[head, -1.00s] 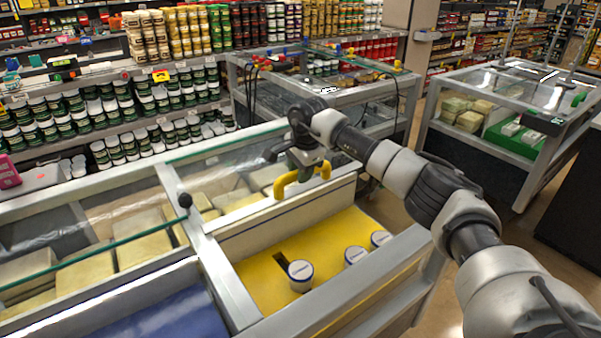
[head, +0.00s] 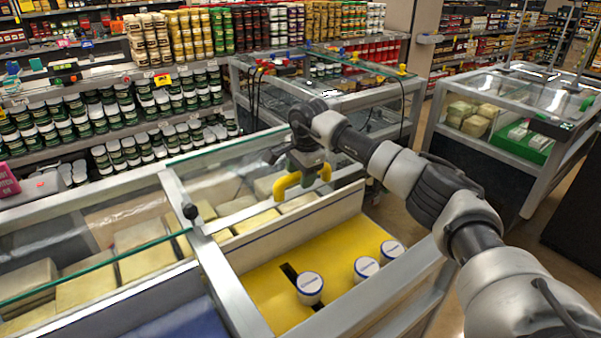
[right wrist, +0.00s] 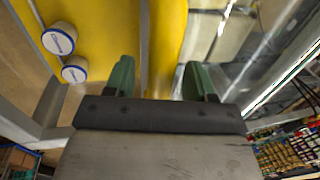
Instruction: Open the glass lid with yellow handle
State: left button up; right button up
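The yellow handle (head: 281,187) is an arch on the glass lid (head: 222,185) of the freezer case in front of me. My right gripper (head: 304,172) is at the handle from above, its body covering the middle of the arch. In the right wrist view its two green fingers (right wrist: 158,80) stand apart. A yellow bar, which appears to be the handle (right wrist: 164,50), runs between them, nearer the right finger. Contact on both sides does not show. My left gripper is out of view.
Several white-lidded tubs, including one (head: 309,287), stand on the case's yellow floor (head: 262,290). Another glass case (head: 330,90) stands behind, and one (head: 520,110) at the right. An aisle lies between.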

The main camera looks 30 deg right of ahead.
notch_tip(320, 180, up, 11)
jog(key=s+b, duration=0.2)
jog(key=shift+f, duration=0.2)
jog(key=shift+d, duration=0.1)
dwell(0.6)
